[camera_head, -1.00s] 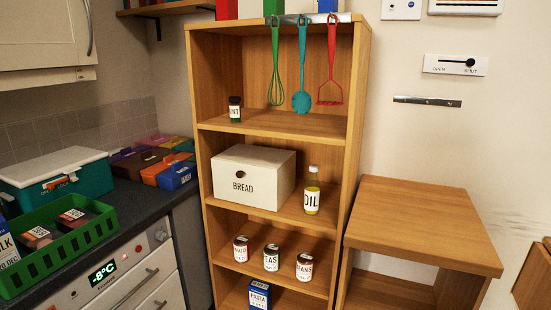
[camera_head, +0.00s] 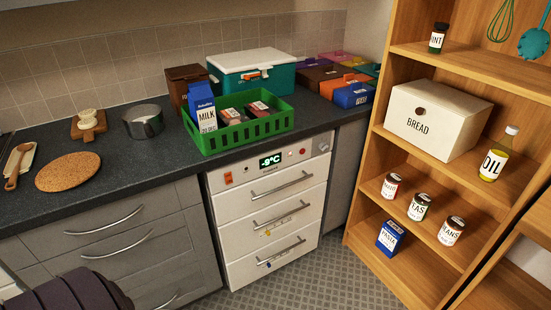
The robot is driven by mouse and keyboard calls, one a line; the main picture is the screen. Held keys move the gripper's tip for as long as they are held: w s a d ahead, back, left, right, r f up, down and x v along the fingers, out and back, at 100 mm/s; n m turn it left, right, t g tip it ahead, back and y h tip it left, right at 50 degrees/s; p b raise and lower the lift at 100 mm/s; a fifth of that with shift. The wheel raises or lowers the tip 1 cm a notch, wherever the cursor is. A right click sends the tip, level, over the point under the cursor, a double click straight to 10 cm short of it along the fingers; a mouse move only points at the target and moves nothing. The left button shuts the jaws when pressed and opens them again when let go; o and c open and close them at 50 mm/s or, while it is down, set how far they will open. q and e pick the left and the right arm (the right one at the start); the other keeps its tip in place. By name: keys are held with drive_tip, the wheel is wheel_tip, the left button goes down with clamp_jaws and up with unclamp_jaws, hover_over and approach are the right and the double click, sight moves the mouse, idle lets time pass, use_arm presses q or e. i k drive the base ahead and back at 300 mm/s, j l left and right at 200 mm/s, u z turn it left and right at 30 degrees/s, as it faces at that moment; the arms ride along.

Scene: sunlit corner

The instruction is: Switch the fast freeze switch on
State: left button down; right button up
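The white freezer (camera_head: 268,210) stands under the dark counter, with several drawers with metal handles. Its top panel has a display (camera_head: 270,160) reading -9°C. A small orange-red switch (camera_head: 228,178) sits at the panel's left end; its position is too small to tell, and so is any label for fast freeze. A red light (camera_head: 303,151) and a round knob (camera_head: 323,147) are on the panel's right part. Neither of my grippers shows in the head view.
A green crate (camera_head: 205,143) with a milk carton (camera_head: 201,113) and dark packs stands on the counter above the freezer. A pot (camera_head: 143,124) is to its left. A wooden shelf (camera_head: 385,252) stands to the right. The tiled floor (camera_head: 290,290) before the freezer is clear.

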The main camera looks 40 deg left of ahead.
sight(228, 177)
drive_tip(key=u, duration=1.5)
